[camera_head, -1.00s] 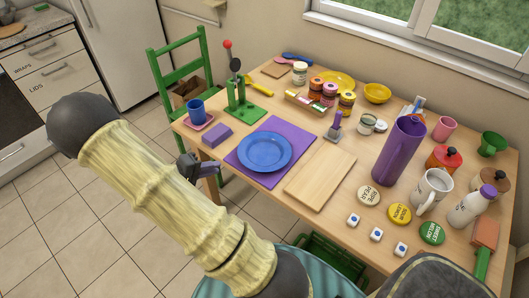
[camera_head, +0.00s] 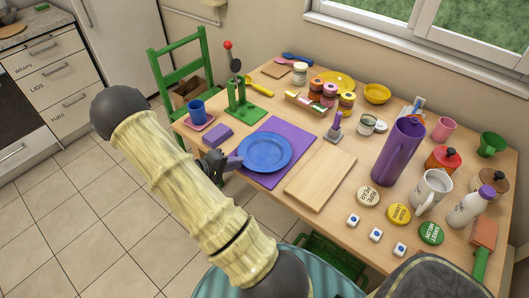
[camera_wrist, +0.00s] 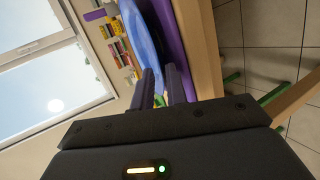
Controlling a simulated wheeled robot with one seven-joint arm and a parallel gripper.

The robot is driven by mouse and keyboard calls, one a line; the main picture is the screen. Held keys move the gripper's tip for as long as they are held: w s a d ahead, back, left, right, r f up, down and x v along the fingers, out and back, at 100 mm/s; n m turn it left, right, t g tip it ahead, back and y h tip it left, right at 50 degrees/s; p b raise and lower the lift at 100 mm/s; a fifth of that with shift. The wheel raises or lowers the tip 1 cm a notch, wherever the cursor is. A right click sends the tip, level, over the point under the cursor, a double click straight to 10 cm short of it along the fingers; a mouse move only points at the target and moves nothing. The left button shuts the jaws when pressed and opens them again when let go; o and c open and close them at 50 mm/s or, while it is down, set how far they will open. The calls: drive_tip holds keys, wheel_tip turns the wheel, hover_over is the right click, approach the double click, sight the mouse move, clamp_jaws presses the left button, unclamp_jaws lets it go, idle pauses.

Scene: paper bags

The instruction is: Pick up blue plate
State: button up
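The blue plate (camera_head: 264,152) lies flat on the purple mat (camera_head: 290,128) on the wooden table. My gripper (camera_head: 234,162) is at the plate's left edge, with its fingertips at the rim. In the wrist view the two fingers (camera_wrist: 161,86) stand apart, and the blue plate (camera_wrist: 143,35) is seen nearly edge-on just beyond them, its near rim in line with the gap. I cannot tell whether either finger touches the rim. The purple mat also shows in the wrist view (camera_wrist: 174,40).
A wooden board (camera_head: 320,180) lies right of the mat. A green chair (camera_head: 178,75) stands at the table's left end. Jars and a purple pitcher (camera_head: 398,152) stand farther right.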

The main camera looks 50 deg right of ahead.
drive_tip(key=shift+x, duration=1.3)
drive_tip(key=shift+f, duration=0.1)
clamp_jaws()
drive_tip(key=shift+s+d, duration=0.1)
drive_tip(key=shift+s, duration=0.05)
wheel_tip(320, 180, up, 10)
drive_tip(key=shift+w, duration=0.25)
